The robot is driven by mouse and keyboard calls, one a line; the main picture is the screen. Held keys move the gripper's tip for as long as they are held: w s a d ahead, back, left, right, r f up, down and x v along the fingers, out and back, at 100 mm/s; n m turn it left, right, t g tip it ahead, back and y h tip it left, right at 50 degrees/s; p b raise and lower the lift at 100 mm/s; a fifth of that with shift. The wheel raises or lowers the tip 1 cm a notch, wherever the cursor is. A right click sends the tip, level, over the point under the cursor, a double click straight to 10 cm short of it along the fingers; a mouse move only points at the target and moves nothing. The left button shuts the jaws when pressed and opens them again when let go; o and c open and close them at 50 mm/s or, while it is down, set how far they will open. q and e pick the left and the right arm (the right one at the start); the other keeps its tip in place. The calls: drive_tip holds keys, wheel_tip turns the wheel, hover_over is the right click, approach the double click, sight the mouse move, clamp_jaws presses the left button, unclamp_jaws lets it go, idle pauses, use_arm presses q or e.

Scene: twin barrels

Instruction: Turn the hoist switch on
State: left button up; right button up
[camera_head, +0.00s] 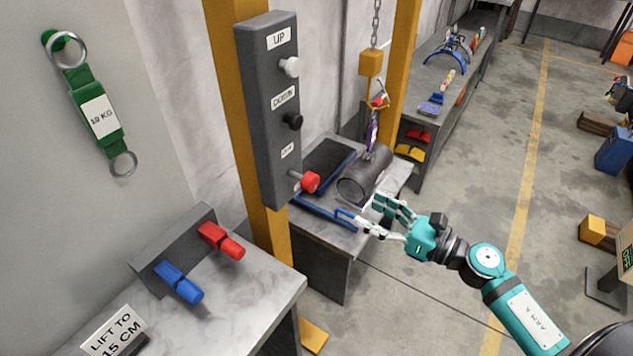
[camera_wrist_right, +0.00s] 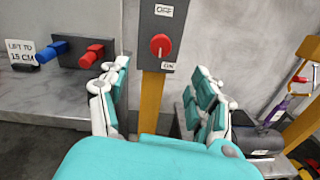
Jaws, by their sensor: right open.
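The hoist switch is a red knob (camera_head: 310,181) at the bottom of a tall grey control box (camera_head: 268,110) on a yellow post. In the right wrist view the red knob (camera_wrist_right: 160,45) sits between an OFF label above and an ON label below; I cannot tell its setting. My right gripper (camera_head: 368,214) is open and empty, to the right of and below the knob in the head view, apart from it. In the wrist view its fingers (camera_wrist_right: 158,90) spread either side of the post below the knob. My left gripper is not in view.
A white UP button (camera_head: 289,67) and black DOWN button (camera_head: 292,121) sit above the knob. A dark barrel (camera_head: 363,183) lies on a bench under a hanging chain. A blue handle (camera_head: 178,283) and a red handle (camera_head: 221,240) stick out at lower left.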

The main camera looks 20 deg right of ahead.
sight(315, 183)
drive_tip(key=p+x, duration=0.5)
drive_tip(key=x, duration=1)
drive_tip(key=shift+w, duration=0.15)
drive_tip(key=shift+w+a+f, duration=0.1)
drive_tip(key=shift+w+a, duration=0.35)
drive_tip(key=shift+w, duration=0.1)
drive_tip(key=shift+c, duration=0.3)
drive_tip(key=c, duration=1.1)
